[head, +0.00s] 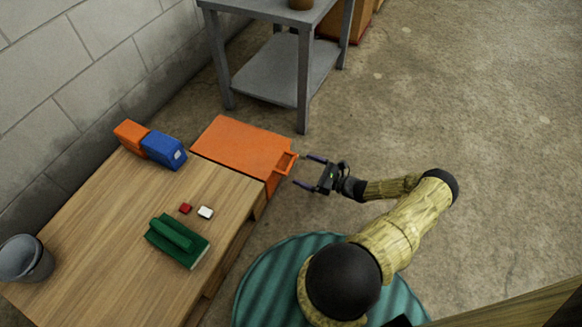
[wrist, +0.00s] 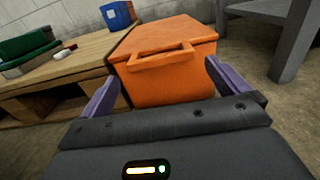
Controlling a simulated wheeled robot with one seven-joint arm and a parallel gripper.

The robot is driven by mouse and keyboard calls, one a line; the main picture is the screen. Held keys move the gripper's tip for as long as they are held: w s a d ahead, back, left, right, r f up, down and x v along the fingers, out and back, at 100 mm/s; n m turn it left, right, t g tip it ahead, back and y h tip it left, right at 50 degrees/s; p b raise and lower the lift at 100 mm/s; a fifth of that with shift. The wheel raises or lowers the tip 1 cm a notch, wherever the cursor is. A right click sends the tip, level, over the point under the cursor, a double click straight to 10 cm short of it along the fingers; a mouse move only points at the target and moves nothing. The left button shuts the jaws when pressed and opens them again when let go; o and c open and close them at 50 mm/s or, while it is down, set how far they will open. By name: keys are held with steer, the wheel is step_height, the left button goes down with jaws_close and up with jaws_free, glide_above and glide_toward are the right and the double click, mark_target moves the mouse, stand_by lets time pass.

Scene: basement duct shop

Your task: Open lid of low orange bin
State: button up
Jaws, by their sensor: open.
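The low orange bin (head: 270,183) stands on the floor just beyond the wooden table, with its flat orange lid (head: 238,143) lying shut on top. A loop-shaped orange handle (head: 286,161) sticks out from the lid's right edge. In the wrist view the handle (wrist: 160,58) is ahead, above the bin's front wall (wrist: 165,82). My gripper (head: 304,171) is open and empty, just right of the handle, its purple fingers apart. In the wrist view the fingers (wrist: 160,82) show either side of the bin's front, and the handle is apart from them.
The wooden table (head: 100,235) holds an orange block (head: 131,134), a blue block (head: 163,149), green objects (head: 178,241), small red and white pieces and a grey bucket (head: 25,260). A grey metal table (head: 285,75) stands behind the bin. Open concrete floor (head: 470,130) lies right.

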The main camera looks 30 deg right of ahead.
mark_target(291, 164)
steer(key=b+x, duration=0.2)
steer(key=x, duration=0.4)
steer(key=shift+w+a, duration=0.15)
steer(key=shift+w, duration=0.1)
steer(key=shift+c, duration=0.4)
steer(key=shift+r, duration=0.1)
steer(key=c, duration=0.9)
